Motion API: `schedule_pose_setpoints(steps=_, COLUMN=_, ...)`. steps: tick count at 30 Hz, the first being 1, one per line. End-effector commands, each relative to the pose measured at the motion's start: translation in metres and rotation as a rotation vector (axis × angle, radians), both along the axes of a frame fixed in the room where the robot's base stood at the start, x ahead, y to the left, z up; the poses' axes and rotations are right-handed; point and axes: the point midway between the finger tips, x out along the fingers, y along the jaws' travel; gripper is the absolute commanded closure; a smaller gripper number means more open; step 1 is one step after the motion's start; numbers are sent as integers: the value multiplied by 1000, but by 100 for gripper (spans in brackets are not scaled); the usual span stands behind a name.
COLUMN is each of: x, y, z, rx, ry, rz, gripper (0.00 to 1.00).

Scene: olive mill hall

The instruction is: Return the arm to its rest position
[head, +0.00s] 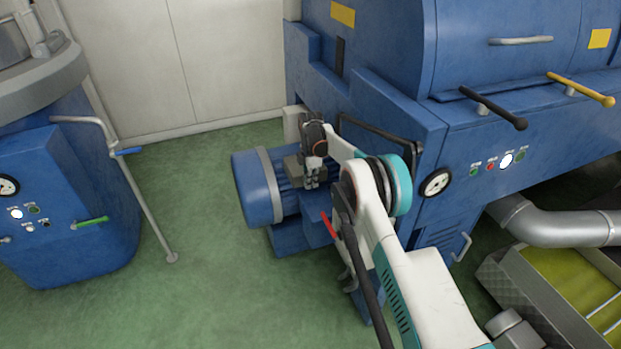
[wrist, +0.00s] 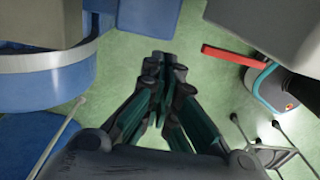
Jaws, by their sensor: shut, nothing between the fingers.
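My arm reaches forward from the lower right of the head view, white with teal parts. My gripper (head: 312,180) is at its end, in front of the blue motor on the large blue machine. In the wrist view my gripper (wrist: 163,75) has its dark fingers together, with nothing between them, above the green floor. A red lever (wrist: 235,57) shows to the right of the fingers in the wrist view; it also appears in the head view (head: 328,224) beside my arm.
The blue motor (head: 257,188) stands close to my gripper. The large blue machine (head: 400,60) fills the right, with a black handle (head: 493,108) and yellow handle (head: 582,90) sticking out. A blue tank (head: 70,205) stands left. Green floor (head: 190,270) between them is clear.

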Motion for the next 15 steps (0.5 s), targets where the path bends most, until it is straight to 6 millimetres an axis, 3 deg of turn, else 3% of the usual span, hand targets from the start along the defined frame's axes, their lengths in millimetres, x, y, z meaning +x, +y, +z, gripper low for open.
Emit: schedule_pose_setpoints(steps=15, x=7, y=3, z=3, rx=0, ry=0, rz=0, gripper=100)
